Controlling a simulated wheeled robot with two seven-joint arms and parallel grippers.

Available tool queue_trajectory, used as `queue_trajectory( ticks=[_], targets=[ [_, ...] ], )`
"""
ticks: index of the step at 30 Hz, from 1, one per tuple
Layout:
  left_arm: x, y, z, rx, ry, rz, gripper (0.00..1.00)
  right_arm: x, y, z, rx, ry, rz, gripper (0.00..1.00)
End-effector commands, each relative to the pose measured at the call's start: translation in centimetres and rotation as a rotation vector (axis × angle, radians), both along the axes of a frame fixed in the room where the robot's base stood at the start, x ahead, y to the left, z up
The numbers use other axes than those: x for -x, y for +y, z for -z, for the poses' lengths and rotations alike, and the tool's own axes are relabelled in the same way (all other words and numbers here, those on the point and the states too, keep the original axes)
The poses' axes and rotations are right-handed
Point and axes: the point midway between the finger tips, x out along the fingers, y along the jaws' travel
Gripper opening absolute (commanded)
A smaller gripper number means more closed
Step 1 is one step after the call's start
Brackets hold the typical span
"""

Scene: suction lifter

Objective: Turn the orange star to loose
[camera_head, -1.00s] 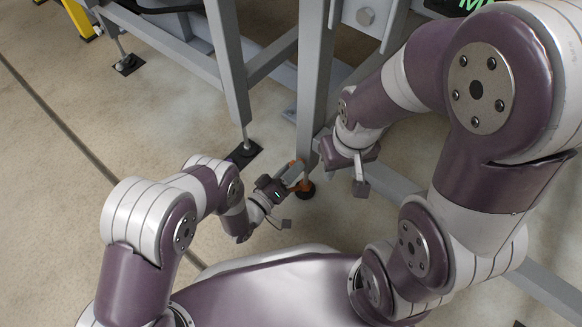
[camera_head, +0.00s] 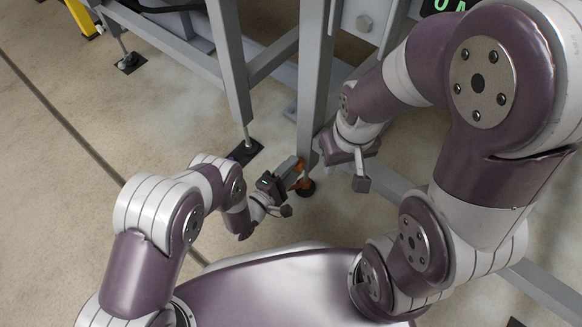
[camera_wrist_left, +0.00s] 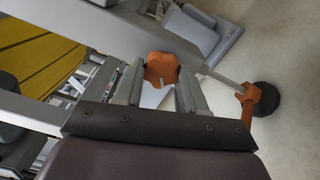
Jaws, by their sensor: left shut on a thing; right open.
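The orange star (camera_wrist_left: 160,67) is a lobed knob, seen between the two grey fingertips in the left wrist view. My left gripper (camera_wrist_left: 160,82) is shut on it, with one finger on each side. In the head view my left gripper (camera_head: 292,172) reaches to the foot of a grey frame leg, and only bits of orange show there. My right gripper (camera_head: 352,168) is open and empty, to the right of that leg. Its fingers point down.
A grey upright leg (camera_head: 313,95) stands just beyond my left gripper, with a round black foot (camera_wrist_left: 266,99) and an orange part (camera_wrist_left: 247,104) beside it. Another leg (camera_head: 229,75) stands to the left. Grey beams lie behind. The floor at left is clear.

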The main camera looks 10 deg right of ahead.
Motion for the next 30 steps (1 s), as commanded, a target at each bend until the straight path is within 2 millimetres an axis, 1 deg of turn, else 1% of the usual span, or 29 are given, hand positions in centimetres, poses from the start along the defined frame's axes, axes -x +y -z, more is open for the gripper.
queue_trajectory(
  ticks=[18,24,30],
  targets=[
    [0.13,-0.01,0.25,0.344,0.443,-0.001,0.1,0.0,0.0,-0.7,0.0,0.0,0.0,0.43],
    [0.15,-0.05,0.27,0.426,0.549,-0.001,0.1,0.0,0.0,-0.82,0.0,0.0,0.0,0.43],
    [0.15,-0.09,0.28,0.481,0.619,-0.001,0.1,0.0,0.0,-0.88,0.0,0.0,0.0,0.43]
  ],
)
